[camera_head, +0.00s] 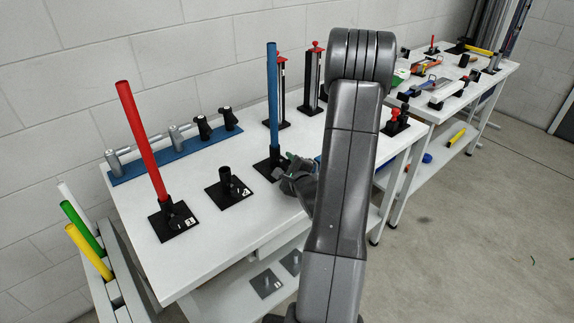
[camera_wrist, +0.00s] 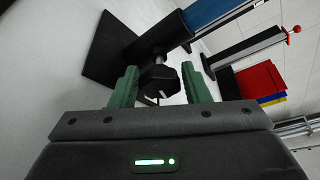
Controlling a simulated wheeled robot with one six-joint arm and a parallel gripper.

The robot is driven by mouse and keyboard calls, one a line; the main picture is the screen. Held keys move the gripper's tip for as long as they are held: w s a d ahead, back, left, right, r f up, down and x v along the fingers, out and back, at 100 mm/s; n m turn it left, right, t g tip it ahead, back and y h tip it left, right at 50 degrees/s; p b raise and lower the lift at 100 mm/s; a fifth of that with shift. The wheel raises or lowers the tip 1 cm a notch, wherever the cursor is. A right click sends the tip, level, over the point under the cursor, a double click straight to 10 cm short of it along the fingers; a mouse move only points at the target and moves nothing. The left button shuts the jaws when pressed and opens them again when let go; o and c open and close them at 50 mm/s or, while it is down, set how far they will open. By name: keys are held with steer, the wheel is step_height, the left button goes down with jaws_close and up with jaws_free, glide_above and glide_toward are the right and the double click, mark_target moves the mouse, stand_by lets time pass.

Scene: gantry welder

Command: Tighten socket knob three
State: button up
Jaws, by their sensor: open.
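A black socket on a square base plate (camera_head: 264,172) holds an upright blue rod (camera_head: 272,90) near the table's front edge. Its number label is hidden behind my gripper (camera_head: 292,166), which is at the socket's right side. In the wrist view, my gripper (camera_wrist: 160,72) is open, with one green finger on each side of the black knob (camera_wrist: 158,84). Gaps show between the knob and both fingers. The blue rod (camera_wrist: 208,12) and the dark base plate (camera_wrist: 106,50) lie beyond the knob.
To the left are an empty socket (camera_head: 226,185) and a socket with a red rod (camera_head: 142,140). Behind stand a blue rail with clamps (camera_head: 180,152) and red-topped posts (camera_head: 314,80). A second cluttered table (camera_head: 440,110) is to the right.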

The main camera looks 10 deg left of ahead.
steer(key=c, duration=0.7)
steer(key=shift+m+g+y+p, duration=0.45)
steer(key=shift+m+g, duration=0.65)
steer(key=shift+m, duration=0.6)
steer(key=o, duration=0.7)
steer(key=shift+s, duration=0.1)
steer(key=b+v, duration=0.1)
steer(key=v, duration=1.2)
steer(key=shift+s+d+r+b, duration=0.1)
steer(key=shift+s+d+b, duration=0.1)
steer(key=shift+s+b, duration=0.15)
